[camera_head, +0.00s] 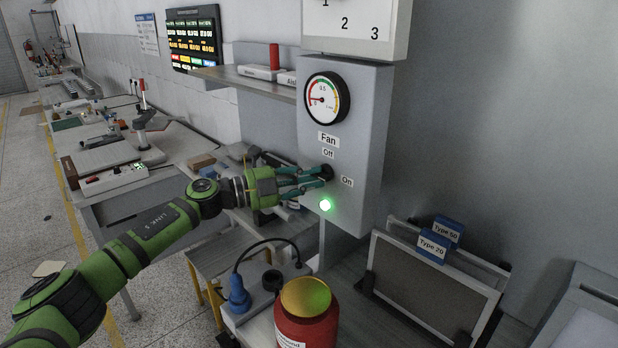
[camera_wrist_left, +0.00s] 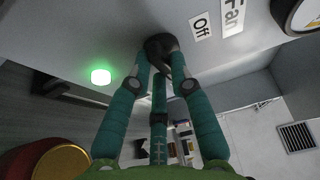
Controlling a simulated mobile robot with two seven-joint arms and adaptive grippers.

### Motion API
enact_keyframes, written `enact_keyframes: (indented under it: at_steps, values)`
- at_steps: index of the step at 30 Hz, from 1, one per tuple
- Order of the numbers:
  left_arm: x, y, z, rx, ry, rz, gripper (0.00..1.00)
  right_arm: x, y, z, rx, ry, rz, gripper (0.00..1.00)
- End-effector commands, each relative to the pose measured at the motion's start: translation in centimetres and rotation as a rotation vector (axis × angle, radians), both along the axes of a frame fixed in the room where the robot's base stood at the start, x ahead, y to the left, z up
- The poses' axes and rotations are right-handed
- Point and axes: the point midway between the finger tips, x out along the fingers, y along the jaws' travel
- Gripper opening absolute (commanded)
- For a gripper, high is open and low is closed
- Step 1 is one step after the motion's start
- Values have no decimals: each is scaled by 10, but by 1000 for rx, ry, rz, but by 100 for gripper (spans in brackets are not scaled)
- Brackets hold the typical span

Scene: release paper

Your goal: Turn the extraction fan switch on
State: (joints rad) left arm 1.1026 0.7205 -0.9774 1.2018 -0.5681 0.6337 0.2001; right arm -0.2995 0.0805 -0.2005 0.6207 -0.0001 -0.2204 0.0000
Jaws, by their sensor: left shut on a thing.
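The fan switch is a dark knob (camera_head: 326,172) on the front of a grey control box (camera_head: 367,130), below the label "Fan" and between the labels "Off" and "On". My left gripper (camera_head: 318,174) is at the knob with its teal fingers closed around it. The left wrist view shows the fingertips on the dark knob (camera_wrist_left: 160,45), next to the "Off" label (camera_wrist_left: 201,26). The fingers partly hide the knob, so I cannot tell which label it points to. A green lamp (camera_head: 325,205) glows below the knob. My right gripper is not in view.
A round gauge (camera_head: 326,99) sits above the switch. A red jar with a yellow lid (camera_head: 306,296) stands below the box. A blue plug (camera_head: 239,294) and cable lie left of it. Framed panels (camera_head: 432,285) stand at the right. A shelf (camera_head: 250,80) juts out at the left.

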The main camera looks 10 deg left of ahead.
Motion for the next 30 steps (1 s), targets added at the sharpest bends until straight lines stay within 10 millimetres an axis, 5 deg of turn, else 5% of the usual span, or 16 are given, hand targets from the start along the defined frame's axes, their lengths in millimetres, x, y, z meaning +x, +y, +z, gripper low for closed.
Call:
enact_keyframes:
  at_steps: [17,18,20,30]
  values:
    - [1,1,3,27,-24,4,0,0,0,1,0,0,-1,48]
    - [1,1,3,27,-24,4,29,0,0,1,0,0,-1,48]
    - [1,1,3,26,-25,4,45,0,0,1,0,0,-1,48]
    - [0,2,1,26,-20,2,45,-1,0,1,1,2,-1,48]
